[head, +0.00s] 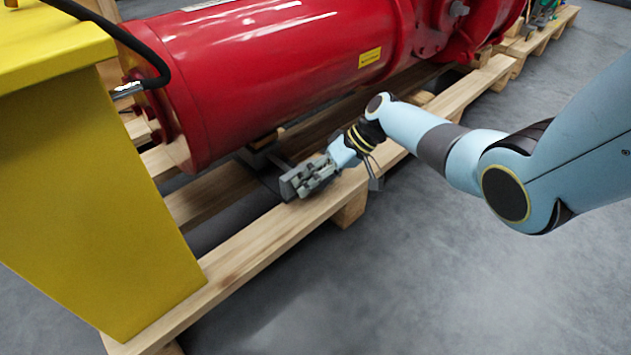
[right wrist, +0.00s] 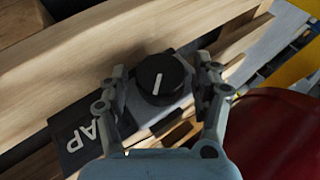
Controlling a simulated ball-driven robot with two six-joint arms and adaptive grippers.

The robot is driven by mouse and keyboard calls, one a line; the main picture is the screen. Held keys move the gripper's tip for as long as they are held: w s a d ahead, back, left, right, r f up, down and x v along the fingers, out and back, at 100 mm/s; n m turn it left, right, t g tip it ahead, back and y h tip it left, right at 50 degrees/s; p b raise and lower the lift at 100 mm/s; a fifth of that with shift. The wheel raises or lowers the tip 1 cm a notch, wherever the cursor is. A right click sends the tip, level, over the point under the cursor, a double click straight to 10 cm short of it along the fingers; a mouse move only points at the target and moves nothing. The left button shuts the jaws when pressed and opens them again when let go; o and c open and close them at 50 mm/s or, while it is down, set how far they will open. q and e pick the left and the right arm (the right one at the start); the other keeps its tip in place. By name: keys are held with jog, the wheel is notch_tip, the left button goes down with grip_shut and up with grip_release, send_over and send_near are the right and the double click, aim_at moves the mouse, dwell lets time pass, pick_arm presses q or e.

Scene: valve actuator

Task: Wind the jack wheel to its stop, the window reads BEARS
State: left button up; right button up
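A round black knob (right wrist: 163,77) with a white pointer line sits on a small grey block in the right wrist view; I take it for the jack wheel. My right gripper (right wrist: 161,72) is open, one finger on each side of the knob, with a small gap showing at each side. In the head view my right gripper (head: 300,182) is low at the pallet, below the red cylinder, and hides the knob. A dark plate (right wrist: 88,140) beside the knob carries white letters, of which "AP" shows. I see no window reading BEARS. My left gripper is not in view.
The red actuator cylinder (head: 270,75) lies above the wooden pallet (head: 245,250). A yellow box (head: 90,200) stands at the left, with a black hose (head: 135,50) running from it to the cylinder end. Grey floor (head: 430,280) is clear at the right front.

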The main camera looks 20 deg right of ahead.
jog(key=shift+o, duration=0.5)
jog(key=shift+r, duration=0.1)
jog(key=shift+d+r, duration=0.2)
jog(key=shift+d, duration=0.05)
jog(key=v, duration=1.1)
jog(key=shift+r, duration=0.1)
